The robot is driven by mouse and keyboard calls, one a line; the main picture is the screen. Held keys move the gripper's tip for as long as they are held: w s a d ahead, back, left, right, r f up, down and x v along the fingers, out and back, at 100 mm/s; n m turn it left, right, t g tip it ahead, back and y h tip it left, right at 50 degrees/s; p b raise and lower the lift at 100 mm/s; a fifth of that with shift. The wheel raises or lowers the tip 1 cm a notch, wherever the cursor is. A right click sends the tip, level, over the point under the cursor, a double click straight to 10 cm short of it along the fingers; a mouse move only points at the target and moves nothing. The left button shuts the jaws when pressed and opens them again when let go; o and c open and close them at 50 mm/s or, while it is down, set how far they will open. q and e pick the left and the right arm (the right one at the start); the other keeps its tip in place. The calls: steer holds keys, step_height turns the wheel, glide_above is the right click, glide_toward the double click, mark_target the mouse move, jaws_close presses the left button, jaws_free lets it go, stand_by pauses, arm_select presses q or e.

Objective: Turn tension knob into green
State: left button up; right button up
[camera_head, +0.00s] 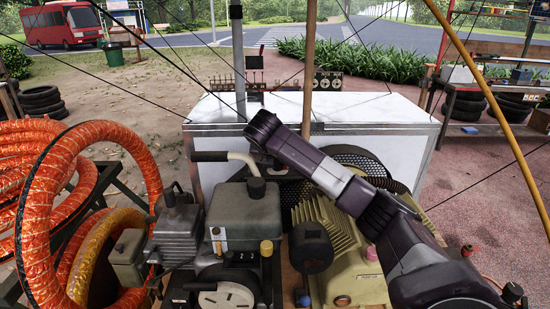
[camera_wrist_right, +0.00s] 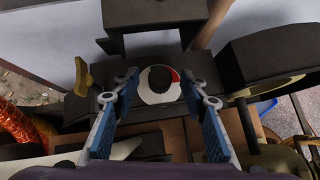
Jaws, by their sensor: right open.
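The tension knob (camera_wrist_right: 158,79) is a small black knob on a round dial (camera_wrist_right: 150,97). My right gripper (camera_wrist_right: 158,88) is open in the right wrist view, with one blue-padded finger on each side of the knob. I cannot tell whether either finger touches it. In the head view my right arm reaches in from the right over the compressor (camera_head: 335,240), and its fingers and the knob are hidden there. My left gripper is not in view.
A yellow lever (camera_wrist_right: 82,77) stands left of the dial, and a dark rounded housing (camera_wrist_right: 275,60) is at the right. Orange hose coils (camera_head: 75,200) lie at the left in the head view. A white cabinet (camera_head: 385,112) stands behind the machinery. A wooden pole (camera_head: 309,60) rises centrally.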

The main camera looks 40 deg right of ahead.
steer(key=v, duration=1.1)
steer(key=shift+s+r, duration=0.1)
